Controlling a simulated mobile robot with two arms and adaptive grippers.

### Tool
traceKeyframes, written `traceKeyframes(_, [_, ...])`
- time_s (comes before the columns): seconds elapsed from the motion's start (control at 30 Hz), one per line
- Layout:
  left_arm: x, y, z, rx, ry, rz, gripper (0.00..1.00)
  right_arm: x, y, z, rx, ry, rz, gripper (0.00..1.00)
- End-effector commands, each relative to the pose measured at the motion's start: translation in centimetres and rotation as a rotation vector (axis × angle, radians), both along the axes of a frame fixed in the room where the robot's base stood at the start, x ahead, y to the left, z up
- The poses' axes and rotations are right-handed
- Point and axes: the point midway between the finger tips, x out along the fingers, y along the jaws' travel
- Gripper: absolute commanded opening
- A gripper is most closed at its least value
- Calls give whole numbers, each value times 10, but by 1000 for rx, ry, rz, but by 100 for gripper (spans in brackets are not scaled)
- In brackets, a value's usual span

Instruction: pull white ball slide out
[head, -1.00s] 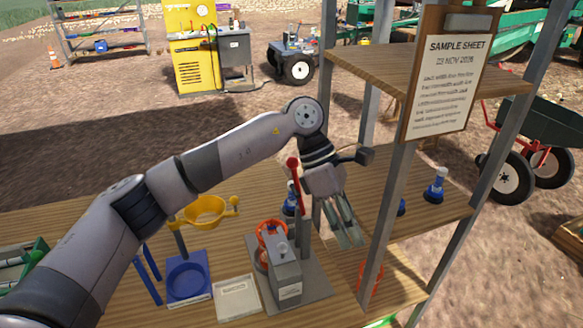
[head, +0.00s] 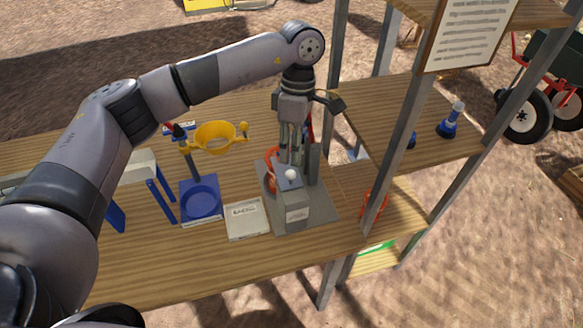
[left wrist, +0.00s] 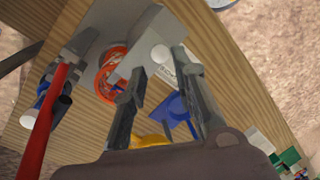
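I cannot tell the slide apart from the box. The ball also shows in the left wrist view (left wrist: 160,54). My left gripper (head: 291,160) points down just above and behind the ball. Its fingers are apart. In the left wrist view the ball lies between and slightly past the fingertips (left wrist: 161,66); contact cannot be told. My right gripper is not in view.
An orange coil (head: 271,172) is left of the box, and a red lever (left wrist: 42,125) rises beside the device. Shelf posts (head: 372,195) rise on the right.

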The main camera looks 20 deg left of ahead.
Motion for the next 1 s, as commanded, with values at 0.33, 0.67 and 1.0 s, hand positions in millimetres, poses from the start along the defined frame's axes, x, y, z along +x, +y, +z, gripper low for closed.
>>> traceKeyframes(0.33, [-12,-1,-58,-1,3,-1,26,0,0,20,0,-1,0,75])
traceKeyframes(0.67, [-15,-1,-75,0,0,-1,26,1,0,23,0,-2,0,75])
traceKeyframes(1.0, [-15,-1,-75,-1,-1,-1,14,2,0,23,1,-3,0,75])
